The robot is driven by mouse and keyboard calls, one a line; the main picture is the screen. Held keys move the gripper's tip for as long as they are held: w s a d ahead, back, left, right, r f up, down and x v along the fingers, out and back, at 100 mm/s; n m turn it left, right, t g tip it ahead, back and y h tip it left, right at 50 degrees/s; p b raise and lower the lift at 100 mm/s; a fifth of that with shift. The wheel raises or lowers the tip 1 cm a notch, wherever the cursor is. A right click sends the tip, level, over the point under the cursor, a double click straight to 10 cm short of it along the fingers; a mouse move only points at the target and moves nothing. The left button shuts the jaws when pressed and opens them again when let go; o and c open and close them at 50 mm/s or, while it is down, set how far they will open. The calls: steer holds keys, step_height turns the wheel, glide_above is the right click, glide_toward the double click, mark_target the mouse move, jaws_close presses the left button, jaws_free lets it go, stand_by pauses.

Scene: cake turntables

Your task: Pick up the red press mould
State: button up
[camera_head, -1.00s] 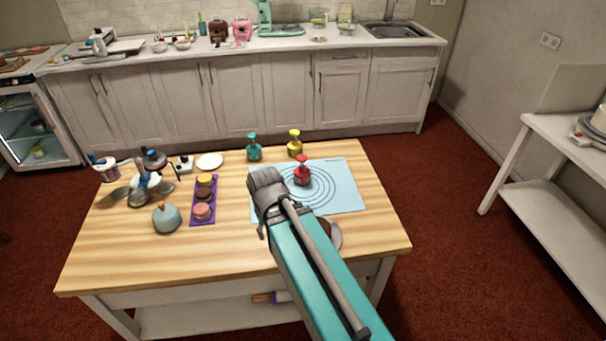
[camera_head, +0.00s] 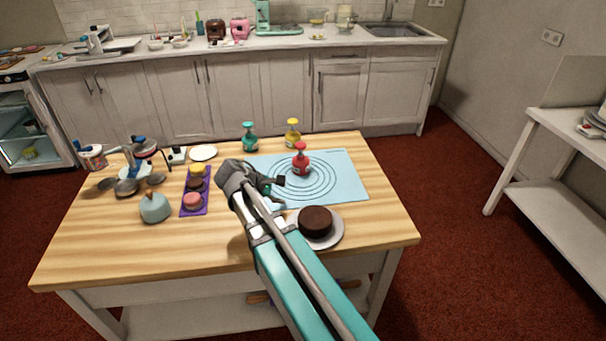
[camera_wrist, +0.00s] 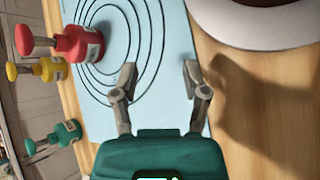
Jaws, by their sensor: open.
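The red press mould (camera_head: 301,160) stands upright on the blue mat (camera_head: 350,185), on its ringed pattern. It also shows in the wrist view (camera_wrist: 72,43), at the upper left, with its plunger knob pointing left. My gripper (camera_wrist: 160,75) is open and empty over the mat, with the mould off to its left and apart from it. In the head view my gripper (camera_head: 277,183) is left of and nearer than the mould, partly hidden by my arm.
A teal press mould (camera_head: 250,140) and a yellow one (camera_head: 292,134) stand behind the mat. A chocolate cake (camera_head: 315,221) on a plate (camera_head: 337,236) is right of my arm. A purple tray (camera_head: 193,207) with round items lies at left.

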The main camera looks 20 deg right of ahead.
mark_target(301, 158)
steer(key=w+n+h+b, duration=0.1)
steer(key=w, duration=0.1)
steer(key=w+n+h+b, duration=0.1)
steer(key=w+n+b, duration=0.1)
steer(key=w+d+n+h+b, duration=0.1)
steer(key=w, duration=0.1)
steer(key=shift+n+t+h, duration=0.3)
steer(key=shift+t+h, duration=0.1)
steer(key=w+n+h+b, duration=0.1)
steer(key=w+r+n+h+b, duration=0.1)
steer(key=w, duration=0.1)
steer(key=w+a+r+n+t+h+b, duration=0.1)
steer(key=n+b, duration=0.1)
steer(key=shift+w+h, duration=0.3)
steer(key=shift+h, duration=0.1)
steer(key=shift+w+a+r+n+h, duration=0.15)
steer(key=shift+w+r+n+h, duration=0.15)
steer(key=shift+r+n, duration=0.2)
steer(key=shift+w+d, duration=0.25)
steer(key=shift+d, duration=1.2)
steer(key=shift+w+d, duration=0.2)
steer(key=shift+d, duration=1.2)
steer(key=shift+w+d, duration=0.25)
steer(key=shift+d, duration=1.2)
steer(key=shift+f, duration=0.1)
